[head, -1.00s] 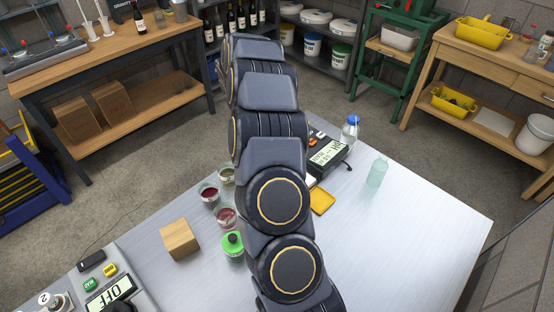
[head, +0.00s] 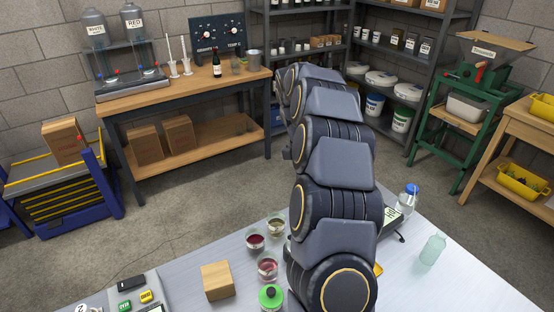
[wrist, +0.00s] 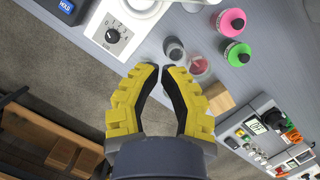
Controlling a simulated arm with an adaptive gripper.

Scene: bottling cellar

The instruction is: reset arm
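My gripper (wrist: 161,69) shows only in the wrist view, with yellow fingers and black inner pads. The fingers stand apart with nothing held between them; the gap narrows towards the tips.
A wooden bench (head: 190,82) and shelves lie beyond open floor.

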